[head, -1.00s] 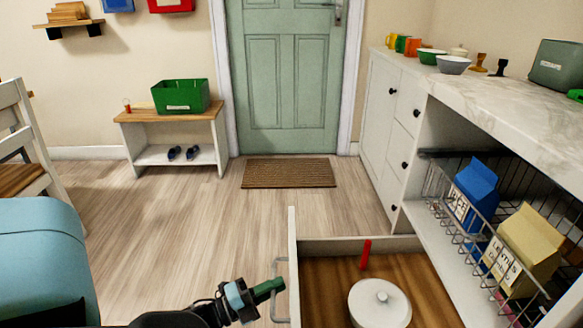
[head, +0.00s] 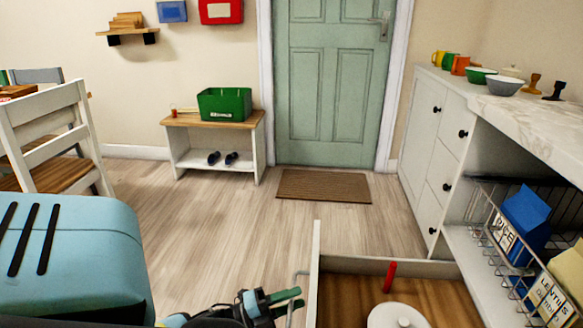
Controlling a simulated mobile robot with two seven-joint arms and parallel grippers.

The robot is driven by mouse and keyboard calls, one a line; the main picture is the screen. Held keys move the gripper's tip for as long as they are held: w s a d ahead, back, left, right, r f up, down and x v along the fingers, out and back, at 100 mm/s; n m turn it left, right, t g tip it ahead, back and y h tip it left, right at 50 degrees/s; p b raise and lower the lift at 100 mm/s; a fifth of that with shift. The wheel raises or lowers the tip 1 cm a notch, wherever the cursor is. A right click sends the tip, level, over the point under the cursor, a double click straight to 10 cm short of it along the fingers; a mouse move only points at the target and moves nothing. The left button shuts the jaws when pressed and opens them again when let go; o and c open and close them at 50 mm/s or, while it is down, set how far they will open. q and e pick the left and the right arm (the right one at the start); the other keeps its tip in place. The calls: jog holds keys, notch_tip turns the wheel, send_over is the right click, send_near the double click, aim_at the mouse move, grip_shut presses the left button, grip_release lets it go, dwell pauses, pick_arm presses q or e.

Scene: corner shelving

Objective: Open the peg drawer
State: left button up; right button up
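The drawer (head: 315,275) stands pulled out at the bottom of the head view, with a white front panel and a wooden floor. A red peg (head: 390,276) stands upright inside it, near the back. A white round lidded pot (head: 396,316) sits in the drawer, cut off by the lower edge. A grey bar handle (head: 294,290) is on the outside of the front panel. My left gripper (head: 287,302) is beside the handle, its green fingers apart with nothing visible between them. I cannot tell whether they touch the handle. My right gripper is out of view.
A white cabinet with a marble top (head: 530,130) runs along the right, with a wire basket (head: 478,230) of cartons below. A blue toaster-like body (head: 70,250) fills the lower left. The floor before the doormat (head: 324,186) is clear.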

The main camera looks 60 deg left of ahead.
pick_arm(q)
jog(key=v, duration=0.8)
jog(key=shift+p, duration=0.3)
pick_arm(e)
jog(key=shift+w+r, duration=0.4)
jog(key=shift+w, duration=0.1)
pick_arm(q)
jog(key=shift+w, duration=0.1)
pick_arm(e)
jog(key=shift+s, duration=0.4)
